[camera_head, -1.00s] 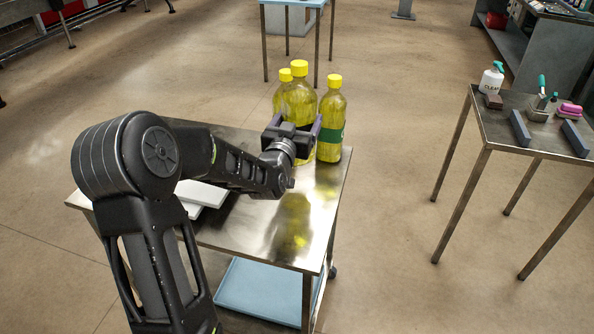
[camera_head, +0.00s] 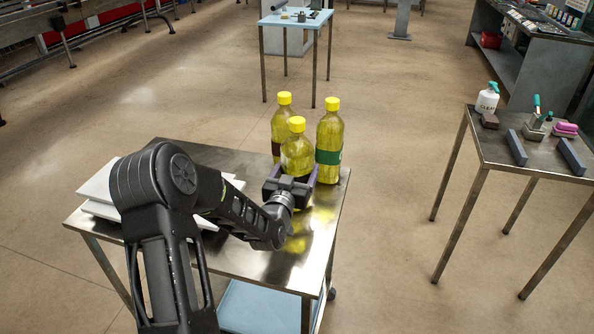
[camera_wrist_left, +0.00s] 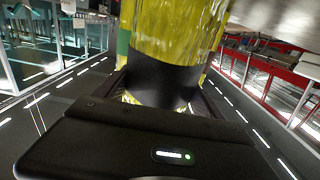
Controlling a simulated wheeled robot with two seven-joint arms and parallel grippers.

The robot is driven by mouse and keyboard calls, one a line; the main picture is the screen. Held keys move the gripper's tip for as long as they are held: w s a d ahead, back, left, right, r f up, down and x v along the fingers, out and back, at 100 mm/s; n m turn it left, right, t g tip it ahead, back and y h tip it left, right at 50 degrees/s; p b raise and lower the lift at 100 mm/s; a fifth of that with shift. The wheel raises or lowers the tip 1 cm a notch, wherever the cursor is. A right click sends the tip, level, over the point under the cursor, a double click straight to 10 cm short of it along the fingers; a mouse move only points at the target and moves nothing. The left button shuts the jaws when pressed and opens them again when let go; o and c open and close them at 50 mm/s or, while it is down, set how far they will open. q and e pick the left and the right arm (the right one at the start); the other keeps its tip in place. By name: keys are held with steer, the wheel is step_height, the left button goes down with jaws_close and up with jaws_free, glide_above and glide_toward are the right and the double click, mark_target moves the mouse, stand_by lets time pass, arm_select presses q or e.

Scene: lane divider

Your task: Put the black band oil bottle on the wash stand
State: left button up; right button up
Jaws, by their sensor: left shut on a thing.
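My left gripper (camera_head: 290,183) is shut on the black band oil bottle (camera_head: 297,152), a yellow bottle with a yellow cap. It is upright over the steel cart; its base is hidden, so I cannot tell whether it touches the top. In the left wrist view the bottle's black band (camera_wrist_left: 160,82) shows between the fingers. A bottle with a dark brown band (camera_head: 283,125) and one with a green band (camera_head: 329,140) stand just behind it. The wash stand (camera_head: 492,150), a steel table with cleaning things, is at the right. My right gripper is not in view.
The cart top (camera_head: 255,255) also holds white boards (camera_head: 100,190) at left. On the wash stand are a spray bottle (camera_head: 487,98), a brown block (camera_head: 490,121), two grey bars (camera_head: 516,147) and a pink sponge (camera_head: 566,127). Open floor (camera_head: 400,200) separates cart and stand.

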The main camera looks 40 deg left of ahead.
arm_select(q)
steer(key=shift+f, duration=0.1)
steer(key=shift+f+b, duration=0.15)
steer(key=shift+b, duration=0.15)
steer(key=o, duration=2.1)
steer(key=shift+c, duration=0.2)
steer(key=shift+s+p, duration=0.15)
steer(key=shift+p, duration=0.15)
steer(key=b+v, duration=0.2)
steer(key=v, duration=1)
